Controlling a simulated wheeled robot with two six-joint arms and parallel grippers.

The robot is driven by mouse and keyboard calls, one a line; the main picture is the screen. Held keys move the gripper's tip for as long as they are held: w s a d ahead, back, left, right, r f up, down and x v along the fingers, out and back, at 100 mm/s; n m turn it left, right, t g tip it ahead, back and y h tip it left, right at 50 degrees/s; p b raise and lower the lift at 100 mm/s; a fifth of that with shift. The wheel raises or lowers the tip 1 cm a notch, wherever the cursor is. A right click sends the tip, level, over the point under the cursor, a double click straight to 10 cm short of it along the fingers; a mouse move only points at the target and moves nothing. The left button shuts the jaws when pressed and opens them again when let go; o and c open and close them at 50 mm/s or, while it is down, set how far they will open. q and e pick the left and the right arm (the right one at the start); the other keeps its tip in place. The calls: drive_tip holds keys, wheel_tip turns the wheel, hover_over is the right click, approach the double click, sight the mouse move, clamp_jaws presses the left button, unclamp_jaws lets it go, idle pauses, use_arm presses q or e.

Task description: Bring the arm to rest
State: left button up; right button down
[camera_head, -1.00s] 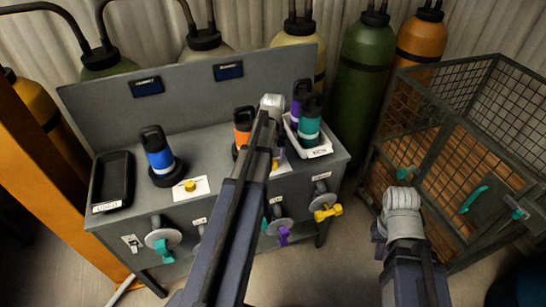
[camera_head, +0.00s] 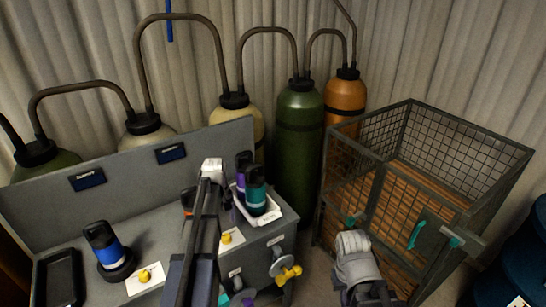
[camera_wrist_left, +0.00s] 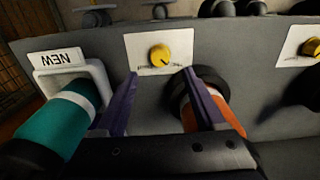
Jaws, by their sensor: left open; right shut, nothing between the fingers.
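My left arm reaches over the grey bench (camera_head: 130,215). Its gripper is hidden under the arm in the head view. In the left wrist view my left gripper (camera_wrist_left: 158,105) is open and empty, its two purple fingers apart. An orange-banded canister (camera_wrist_left: 228,118) is beside and partly behind one finger; in the head view only a sliver of it shows. A teal canister (camera_wrist_left: 62,125) stands in a white tray marked NEW (camera_wrist_left: 95,72) on the other side. My right arm's end (camera_head: 356,258) is in front of the cage, holding nothing; its fingers are hidden.
A blue canister (camera_head: 103,243) and black tray (camera_head: 60,280) are on the bench's left. The wire cage (camera_head: 440,150) stands right, close to my right arm. Gas cylinders (camera_head: 298,140) line the back. Yellow (camera_head: 288,275) and other handles jut from the bench front.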

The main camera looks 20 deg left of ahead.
use_arm(q)
drive_tip(key=s+d+m, duration=0.4)
drive_tip(key=s+d, duration=0.1)
drive_tip(key=d, duration=0.5)
drive_tip(key=s+d+m, duration=0.5)
drive_tip(key=s+d, duration=0.1)
drive_tip(key=d, duration=0.4)
drive_tip(key=s+d+m+y, duration=0.1)
drive_tip(key=s+d+m, duration=0.3)
drive_tip(key=d, duration=0.6)
drive_tip(key=shift+s+d+m, duration=0.4)
drive_tip(key=shift+s, duration=0.45)
